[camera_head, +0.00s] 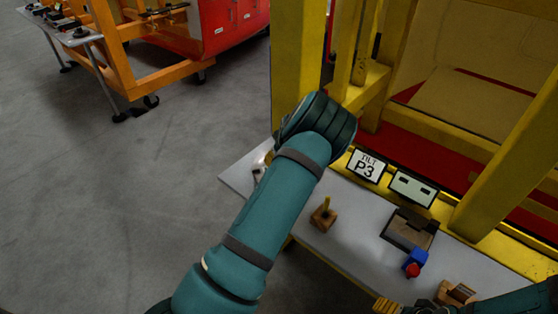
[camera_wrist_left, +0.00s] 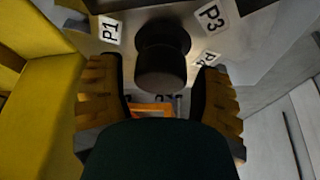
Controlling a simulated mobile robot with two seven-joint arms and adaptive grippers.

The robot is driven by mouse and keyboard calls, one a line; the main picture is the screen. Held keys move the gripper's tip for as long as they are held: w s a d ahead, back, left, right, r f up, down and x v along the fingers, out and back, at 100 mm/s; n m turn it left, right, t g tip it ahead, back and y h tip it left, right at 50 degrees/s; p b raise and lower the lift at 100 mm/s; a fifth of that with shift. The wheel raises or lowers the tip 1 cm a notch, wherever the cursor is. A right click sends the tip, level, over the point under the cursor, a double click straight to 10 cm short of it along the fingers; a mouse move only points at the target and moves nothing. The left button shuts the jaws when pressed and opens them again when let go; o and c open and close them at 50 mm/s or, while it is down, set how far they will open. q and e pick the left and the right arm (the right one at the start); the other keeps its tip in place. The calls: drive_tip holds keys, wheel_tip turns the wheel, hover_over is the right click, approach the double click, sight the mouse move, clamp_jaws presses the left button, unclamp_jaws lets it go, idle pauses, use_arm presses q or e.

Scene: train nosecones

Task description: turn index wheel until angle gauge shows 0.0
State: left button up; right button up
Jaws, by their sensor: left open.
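In the left wrist view a dark round knob (camera_wrist_left: 163,62), which looks like the index wheel, stands out from a grey plate (camera_wrist_left: 255,45) with labels P1 (camera_wrist_left: 110,30) and P3 (camera_wrist_left: 211,18). My left gripper (camera_wrist_left: 159,85) is open, one finger on each side of the knob; I cannot tell whether they touch it. In the head view my left wrist hides this gripper and the wheel. A sign (camera_head: 367,167) there reads "TILT P3". Beside it a small display (camera_head: 413,189), possibly the angle gauge, shows two dark bars and no readable number. My right gripper (camera_head: 386,306) is partly visible at the bottom edge.
A light table (camera_head: 345,245) holds a wooden block with a yellow peg (camera_head: 324,214), a dark tray (camera_head: 410,228) and a blue-and-red part (camera_head: 413,264). Yellow posts (camera_head: 300,60) stand behind. The grey floor at left is clear; an orange frame (camera_head: 110,50) stands farther back.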

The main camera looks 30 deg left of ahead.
use_arm(q)
drive_tip(key=v, duration=1)
use_arm(e)
drive_tip(key=shift+s, duration=0.1)
